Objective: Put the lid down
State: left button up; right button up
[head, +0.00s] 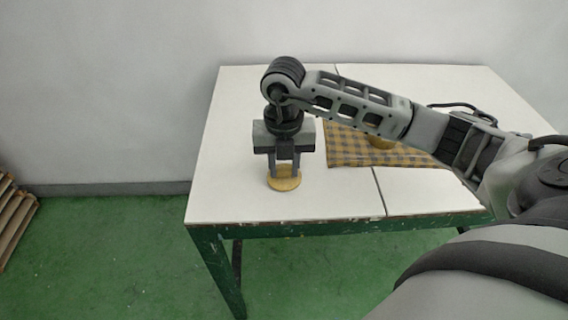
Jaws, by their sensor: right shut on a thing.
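A round, yellowish wooden lid (284,184) is at the front left part of the white table (232,130). My right gripper (284,174) points straight down over it, its fingers shut on the lid's upper middle part. The lid looks level and at or very near the table top; I cannot tell whether it touches. The fingers hide the part they grip. My left gripper is not in view.
The table's left side is clear. Wooden slats (14,222) stand at the far left floor.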

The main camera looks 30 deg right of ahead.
aim_at(284, 169)
jog(key=shift+f, duration=0.15)
jog(key=shift+f, duration=0.15)
jog(key=o, duration=1)
jog(key=shift+c, duration=0.2)
jog(key=shift+r, duration=0.65)
notch_tip(284, 169, up, 11)
